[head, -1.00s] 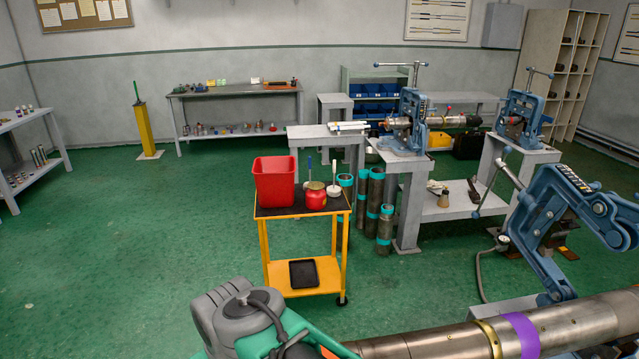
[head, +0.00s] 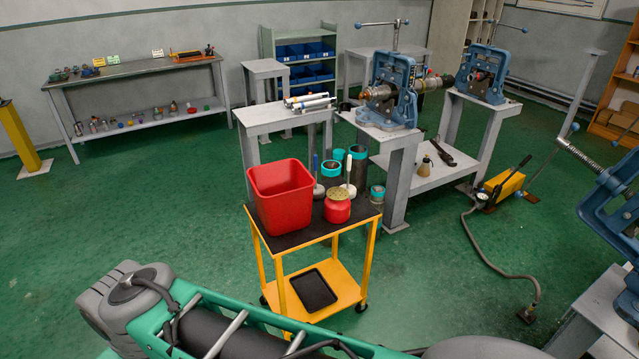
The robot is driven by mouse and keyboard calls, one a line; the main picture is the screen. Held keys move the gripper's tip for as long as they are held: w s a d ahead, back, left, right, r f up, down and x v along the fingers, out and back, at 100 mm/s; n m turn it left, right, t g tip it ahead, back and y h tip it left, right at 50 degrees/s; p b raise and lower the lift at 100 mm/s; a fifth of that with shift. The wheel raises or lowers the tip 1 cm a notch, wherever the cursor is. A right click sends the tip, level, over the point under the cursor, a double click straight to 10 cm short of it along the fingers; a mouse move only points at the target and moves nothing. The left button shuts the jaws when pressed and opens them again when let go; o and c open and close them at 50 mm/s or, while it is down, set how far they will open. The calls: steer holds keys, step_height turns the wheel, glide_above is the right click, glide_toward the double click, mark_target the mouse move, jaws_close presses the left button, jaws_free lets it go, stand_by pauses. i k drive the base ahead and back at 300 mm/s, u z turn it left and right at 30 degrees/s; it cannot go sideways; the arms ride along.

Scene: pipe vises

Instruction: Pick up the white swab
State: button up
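The white swab (head: 349,169) stands upright on the black top of the yellow cart (head: 284,239), near its back right. Its white handle points up and its lower end is pale and rounded. A blue-handled swab (head: 315,163) stands just left of it. A red jar (head: 337,209) with a tan top stands in front of the white swab and a little left. My gripper is not in view.
A red bin (head: 280,197) fills the cart top's left side. A black tray (head: 314,290) lies on the lower shelf. Teal-banded pipes (head: 377,195) and a grey bench with a blue vise (head: 391,92) stand behind. Green floor is open left of the cart.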

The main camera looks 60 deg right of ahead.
mark_target(353, 190)
steer(key=i, duration=0.1)
steer(key=u, duration=2.9)
steer(key=k, duration=2.3)
steer(key=z, duration=1.45)
